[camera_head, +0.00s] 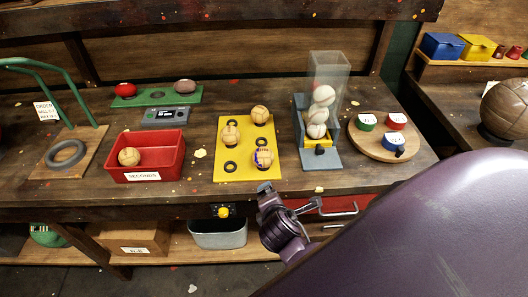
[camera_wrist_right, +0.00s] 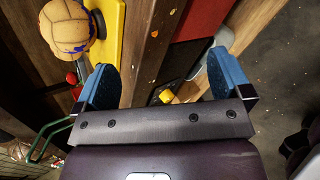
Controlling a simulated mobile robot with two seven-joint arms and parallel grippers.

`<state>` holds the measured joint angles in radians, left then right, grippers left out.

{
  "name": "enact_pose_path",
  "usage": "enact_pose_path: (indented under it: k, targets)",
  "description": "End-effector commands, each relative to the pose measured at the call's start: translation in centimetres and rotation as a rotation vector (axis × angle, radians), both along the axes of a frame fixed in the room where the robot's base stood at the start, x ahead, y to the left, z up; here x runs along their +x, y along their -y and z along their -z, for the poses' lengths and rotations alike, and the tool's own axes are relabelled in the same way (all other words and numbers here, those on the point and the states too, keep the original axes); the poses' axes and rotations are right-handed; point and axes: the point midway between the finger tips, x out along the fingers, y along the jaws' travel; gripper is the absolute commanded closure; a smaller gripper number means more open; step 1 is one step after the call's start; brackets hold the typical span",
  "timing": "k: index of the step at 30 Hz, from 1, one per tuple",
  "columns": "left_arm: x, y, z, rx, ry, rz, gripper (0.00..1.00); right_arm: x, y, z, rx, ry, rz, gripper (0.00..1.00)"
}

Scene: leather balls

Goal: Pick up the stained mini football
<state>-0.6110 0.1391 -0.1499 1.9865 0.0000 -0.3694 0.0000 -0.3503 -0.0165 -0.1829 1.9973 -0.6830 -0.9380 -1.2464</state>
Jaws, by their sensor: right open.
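The stained mini football (camera_head: 263,158) is a tan ball with blue-purple stains. It rests at the front right of the yellow board (camera_head: 233,176), on a dark ring. In the right wrist view the ball (camera_wrist_right: 66,27) is at the upper left, beyond and outside the left finger, with blue stain on its lower side. My right gripper (camera_head: 268,192) is just in front of the table edge, near the ball but apart from it. In the wrist view its blue fingers (camera_wrist_right: 163,75) are spread with nothing between them. My left gripper is not in view.
Two other tan balls (camera_head: 230,135) (camera_head: 260,114) sit on the yellow board. A red bin (camera_head: 170,168) holding a ball is to the left. A clear tube dispenser (camera_head: 328,75) with white balls and a round wooden board (camera_head: 365,150) with tins are to the right.

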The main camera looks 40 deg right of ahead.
Motion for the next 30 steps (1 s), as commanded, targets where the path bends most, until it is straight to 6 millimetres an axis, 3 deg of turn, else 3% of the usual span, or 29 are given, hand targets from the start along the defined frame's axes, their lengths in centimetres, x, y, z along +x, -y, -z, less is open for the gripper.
enact_pose_path:
  k: [9,15,20,30]
  targets:
    - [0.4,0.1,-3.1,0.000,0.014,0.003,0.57,3.9,-1.3,-5.5,-0.652,-0.323,-0.279,0.04]
    - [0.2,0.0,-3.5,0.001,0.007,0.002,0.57,5.1,-2.0,-7.6,-0.911,-0.492,-0.375,0.04]
    - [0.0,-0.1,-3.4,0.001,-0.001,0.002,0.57,5.7,-2.0,-8.2,-0.991,-0.549,-0.403,0.04]
    - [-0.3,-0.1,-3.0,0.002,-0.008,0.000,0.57,8.5,1.0,-6.5,-0.998,-0.555,-0.405,0.04]
